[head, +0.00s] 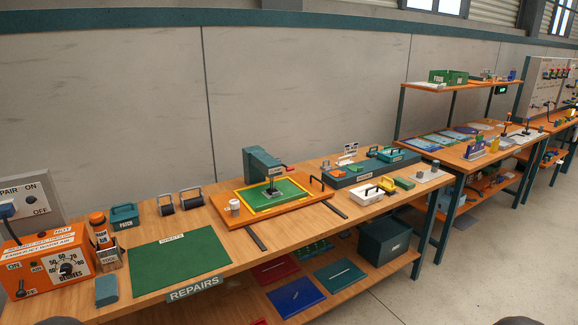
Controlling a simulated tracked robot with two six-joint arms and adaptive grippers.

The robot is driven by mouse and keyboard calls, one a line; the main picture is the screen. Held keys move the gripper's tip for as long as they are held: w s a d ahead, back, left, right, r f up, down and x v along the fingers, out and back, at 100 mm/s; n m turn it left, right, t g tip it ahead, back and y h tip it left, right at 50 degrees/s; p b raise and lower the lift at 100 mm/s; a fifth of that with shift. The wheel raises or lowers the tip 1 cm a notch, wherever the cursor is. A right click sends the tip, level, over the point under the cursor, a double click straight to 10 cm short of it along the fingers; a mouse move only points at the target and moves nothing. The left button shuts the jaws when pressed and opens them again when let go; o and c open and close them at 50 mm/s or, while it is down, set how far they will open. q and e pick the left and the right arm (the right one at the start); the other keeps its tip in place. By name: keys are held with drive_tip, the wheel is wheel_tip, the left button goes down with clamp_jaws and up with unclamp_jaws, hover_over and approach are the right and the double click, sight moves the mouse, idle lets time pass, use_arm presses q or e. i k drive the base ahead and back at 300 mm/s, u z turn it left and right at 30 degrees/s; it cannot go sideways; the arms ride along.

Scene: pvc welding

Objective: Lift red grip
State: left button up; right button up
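A teal press (262,164) stands on an orange board (318,209) on the wooden bench. A small red part (285,169) shows on the right side of the press head; it may be the red grip, but it is too small to tell its shape. Under the press head lies a green plate with a yellow border (254,206). Neither gripper can be made out; only dark rounded shapes cut the bottom edge at the left and right. Nothing is seen touching the press.
A green sheet mat (180,264) lies left of the press. An orange hot-air unit (50,263) stands at the far left. A white tray (367,193) and a teal block are to the right. Red and blue panels (296,298) lie on the lower shelf.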

sight(287, 169)
drive_tip(key=u, duration=0.05)
drive_tip(key=k, duration=1.25)
drive_tip(key=z, duration=0.2)
drive_tip(key=i, duration=0.65)
drive_tip(key=z, duration=0.45)
drive_tip(key=i, duration=1.6)
drive_tip(key=u, duration=0.5)
